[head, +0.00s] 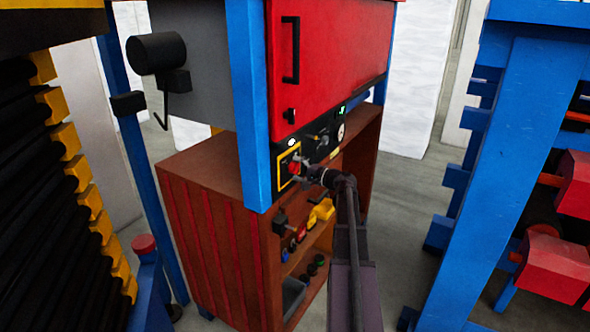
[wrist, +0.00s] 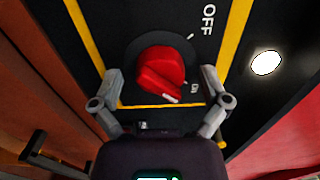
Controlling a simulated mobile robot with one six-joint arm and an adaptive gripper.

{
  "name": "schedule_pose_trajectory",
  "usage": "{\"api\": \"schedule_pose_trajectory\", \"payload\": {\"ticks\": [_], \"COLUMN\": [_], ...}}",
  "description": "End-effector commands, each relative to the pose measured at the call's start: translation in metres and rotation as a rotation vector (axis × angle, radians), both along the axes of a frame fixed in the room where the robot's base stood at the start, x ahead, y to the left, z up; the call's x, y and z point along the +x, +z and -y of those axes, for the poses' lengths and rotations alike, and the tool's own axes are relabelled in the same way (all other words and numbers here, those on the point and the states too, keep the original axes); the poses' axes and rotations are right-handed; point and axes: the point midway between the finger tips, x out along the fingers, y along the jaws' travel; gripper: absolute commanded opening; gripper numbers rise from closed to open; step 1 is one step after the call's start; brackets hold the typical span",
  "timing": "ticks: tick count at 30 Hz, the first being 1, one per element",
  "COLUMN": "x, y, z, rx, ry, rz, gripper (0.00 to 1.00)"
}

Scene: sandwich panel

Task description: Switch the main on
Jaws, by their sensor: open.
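The main switch is a red rotary knob (wrist: 160,72) on a round dark base inside a yellow-outlined square on the black panel (wrist: 205,60). In the wrist view the word OFF is printed up and to the right of it. A pale mark on the knob's lower right end lies near a small white label that I cannot read fully. My gripper (wrist: 172,93) is open, with one finger on each side of the knob and apart from it. In the head view the knob (head: 294,168) is small, with my gripper (head: 302,170) right at it.
A white lamp (wrist: 266,63) glows right of the knob. A red door (head: 330,60) with black handles is above the panel. A blue post (head: 248,110) stands close on the left. Shelves (head: 320,250) below hold several small parts.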

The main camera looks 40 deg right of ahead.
Motion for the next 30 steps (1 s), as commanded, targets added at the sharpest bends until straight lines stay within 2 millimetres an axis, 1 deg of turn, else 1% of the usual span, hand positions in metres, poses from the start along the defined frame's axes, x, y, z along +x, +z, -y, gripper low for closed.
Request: {"api": "schedule_pose_trajectory", "payload": {"ticks": [5,8,21,25,30], "x": [-0.013,-0.024,-0.086,-0.099,-0.107], "y": [0.0,0.0,0.0,0.0,0.0], "z": [0.005,0.009,0.035,0.041,0.044], "rx": [0.0,0.0,0.0,0.0,0.0], "ry": [-0.002,-0.001,-0.001,-0.002,0.0], "rz": [0.0,0.0,0.0,0.0,0.0], "gripper": [0.96,0.96,0.96,0.96,0.96]}}
